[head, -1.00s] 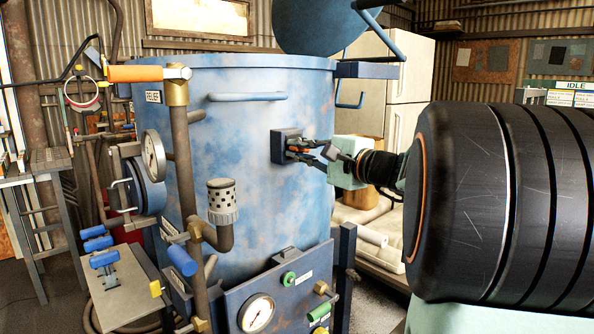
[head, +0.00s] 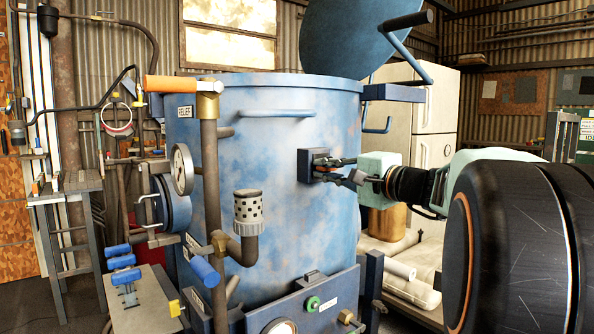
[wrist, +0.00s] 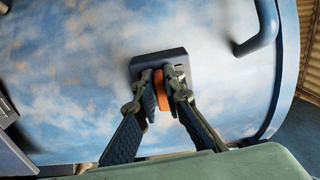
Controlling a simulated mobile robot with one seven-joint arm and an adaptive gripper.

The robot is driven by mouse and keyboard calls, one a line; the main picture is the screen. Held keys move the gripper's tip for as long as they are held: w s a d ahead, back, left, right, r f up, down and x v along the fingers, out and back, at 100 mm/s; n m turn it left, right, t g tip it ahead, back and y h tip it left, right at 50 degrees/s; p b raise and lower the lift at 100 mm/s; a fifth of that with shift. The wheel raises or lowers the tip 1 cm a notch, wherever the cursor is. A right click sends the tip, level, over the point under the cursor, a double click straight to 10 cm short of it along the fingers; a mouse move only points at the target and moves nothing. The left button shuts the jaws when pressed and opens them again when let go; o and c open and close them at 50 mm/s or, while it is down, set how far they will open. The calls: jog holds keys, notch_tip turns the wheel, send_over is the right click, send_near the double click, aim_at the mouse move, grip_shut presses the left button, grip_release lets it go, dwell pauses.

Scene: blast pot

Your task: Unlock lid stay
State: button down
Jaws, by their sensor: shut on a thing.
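A dark square block (head: 304,166) is mounted on the side of the blue pot (head: 265,220). An orange tab (wrist: 160,92) sticks out of the block. My gripper (head: 331,171) reaches in from the right and is shut on the orange tab. In the wrist view, the fingertips (wrist: 163,86) sit on either side of the tab, close to the block (wrist: 155,60). The pot's round blue lid (head: 350,32) stands raised at the back. A bent arm with a black handle (head: 408,23) is beside it. The fingers hide part of the block's face.
A vertical pipe with an orange-handled valve (head: 184,84) and a perforated cylinder (head: 248,208) stand left of the block. A pot handle (head: 276,114) is above it. A blue bracket (head: 393,93) juts out at the upper right. A panel (head: 310,302) with a gauge is below.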

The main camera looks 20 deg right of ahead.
jog(key=c, duration=2)
grip_release()
jog(key=v, duration=1.2)
